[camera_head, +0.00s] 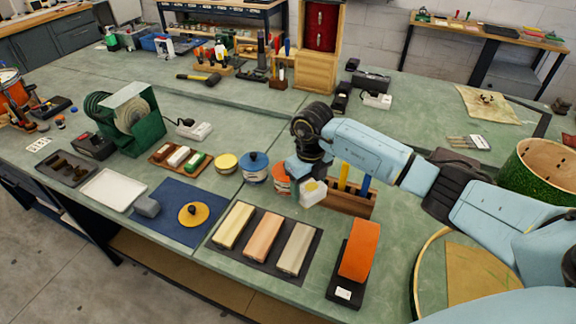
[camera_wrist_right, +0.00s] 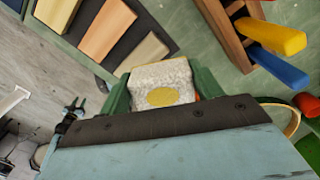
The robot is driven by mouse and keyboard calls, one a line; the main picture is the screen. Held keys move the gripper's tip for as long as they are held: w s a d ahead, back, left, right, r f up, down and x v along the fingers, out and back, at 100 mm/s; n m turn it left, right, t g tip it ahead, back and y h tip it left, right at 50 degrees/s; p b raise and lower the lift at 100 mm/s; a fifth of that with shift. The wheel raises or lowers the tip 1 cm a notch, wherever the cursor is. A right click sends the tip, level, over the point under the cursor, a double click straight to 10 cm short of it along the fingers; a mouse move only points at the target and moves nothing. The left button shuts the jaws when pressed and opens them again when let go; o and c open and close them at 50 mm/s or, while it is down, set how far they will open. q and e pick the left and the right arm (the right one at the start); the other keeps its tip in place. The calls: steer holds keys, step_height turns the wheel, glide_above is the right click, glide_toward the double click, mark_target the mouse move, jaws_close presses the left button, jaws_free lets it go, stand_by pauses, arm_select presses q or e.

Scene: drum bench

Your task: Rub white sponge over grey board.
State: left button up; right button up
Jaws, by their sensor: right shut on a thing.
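The white sponge (camera_head: 312,193) is held in my right gripper (camera_head: 306,181), which is shut on it. In the right wrist view the sponge (camera_wrist_right: 150,75) is a pale speckled block with a yellow oval, pinched between green fingers (camera_wrist_right: 160,97). The grey board (camera_head: 296,248) is the rightmost of three boards on a dark mat (camera_head: 259,260); its end shows in the right wrist view (camera_wrist_right: 149,51). The sponge is behind the board's far end and apart from it. Its exact height is hard to tell. My left gripper is not in view.
A cream board (camera_head: 234,225) and an orange-tan board (camera_head: 264,234) lie beside the grey one. An orange-topped block (camera_head: 359,249) stands to the right. A wooden rack (camera_head: 345,201) with yellow and blue handles is close beside my gripper. Tins (camera_head: 255,166) stand behind the boards.

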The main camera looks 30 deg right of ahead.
step_height(320, 180, down, 2)
steer(key=shift+w+f+b, duration=0.15)
steer(key=shift+f+b, duration=0.05)
steer(key=shift+b, duration=0.45)
steer(key=shift+f+b, duration=0.65)
steer(key=shift+f, duration=0.25)
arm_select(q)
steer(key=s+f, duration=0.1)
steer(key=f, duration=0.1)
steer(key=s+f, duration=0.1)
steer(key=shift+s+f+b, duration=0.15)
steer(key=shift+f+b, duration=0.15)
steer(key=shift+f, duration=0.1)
arm_select(e)
steer(key=shift+w+f, duration=0.1)
steer(key=shift+f, duration=0.3)
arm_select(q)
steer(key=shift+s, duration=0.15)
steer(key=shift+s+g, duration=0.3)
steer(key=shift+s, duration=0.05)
